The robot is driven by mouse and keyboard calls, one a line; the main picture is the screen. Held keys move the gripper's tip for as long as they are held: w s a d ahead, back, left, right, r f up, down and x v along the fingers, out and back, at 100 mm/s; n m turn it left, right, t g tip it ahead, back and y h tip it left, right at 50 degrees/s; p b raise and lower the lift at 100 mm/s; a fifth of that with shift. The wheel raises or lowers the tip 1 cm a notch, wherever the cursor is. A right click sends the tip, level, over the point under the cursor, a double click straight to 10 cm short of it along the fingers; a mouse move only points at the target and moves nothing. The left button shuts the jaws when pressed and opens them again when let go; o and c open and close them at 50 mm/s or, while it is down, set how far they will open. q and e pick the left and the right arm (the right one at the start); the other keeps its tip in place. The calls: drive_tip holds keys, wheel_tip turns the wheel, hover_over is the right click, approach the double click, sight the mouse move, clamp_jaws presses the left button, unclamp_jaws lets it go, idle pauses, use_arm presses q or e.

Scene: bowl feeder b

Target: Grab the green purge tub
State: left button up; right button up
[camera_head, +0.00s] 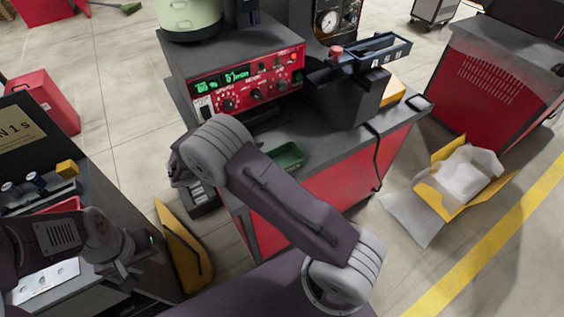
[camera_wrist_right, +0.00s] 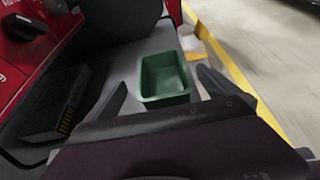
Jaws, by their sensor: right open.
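The green purge tub (camera_head: 288,157) is a small open rectangular tub on the grey top of the red bench, in front of the red control panel. In the right wrist view the tub (camera_wrist_right: 165,98) stands upright, apparently empty, ahead of my right gripper. My right gripper (camera_wrist_right: 162,78) is open, with one finger toward each side of the tub in that view; I see no clear contact. In the head view my right arm's link hides part of the area beside the tub. My left gripper (camera_head: 126,275) is at the lower left, far from the tub; its jaws are unclear.
The red control panel (camera_head: 250,85) stands behind the tub. A dark chute-like unit (camera_head: 345,95) is to its right, with a black cable (camera_head: 377,160) hanging over the bench edge. An open yellow carton (camera_head: 455,185) lies on the floor to the right.

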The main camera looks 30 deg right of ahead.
sight(298, 151)
drive_tip(key=x, duration=0.3)
drive_tip(key=shift+w+d+f, duration=0.25)
drive_tip(key=shift+w, duration=0.05)
drive_tip(key=x, duration=0.4)
drive_tip(key=shift+s+d+f, duration=0.2)
drive_tip(key=shift+s+d, duration=0.05)
drive_tip(key=shift+s, duration=0.15)
drive_tip(key=shift+w+d+f, duration=0.1)
drive_tip(key=shift+d+f, duration=0.05)
drive_tip(key=shift+d, duration=0.25)
drive_tip(key=c, duration=1.5)
drive_tip(key=shift+r, duration=0.55)
drive_tip(key=shift+c, duration=0.2)
drive_tip(key=r, duration=0.2)
drive_tip(key=d+r, duration=0.1)
drive_tip(key=r, duration=0.1)
drive_tip(key=shift+s+p, duration=0.35)
drive_tip(key=s+d+r, duration=0.6)
drive_tip(key=d, duration=0.2)
drive_tip(key=shift+d, duration=0.3)
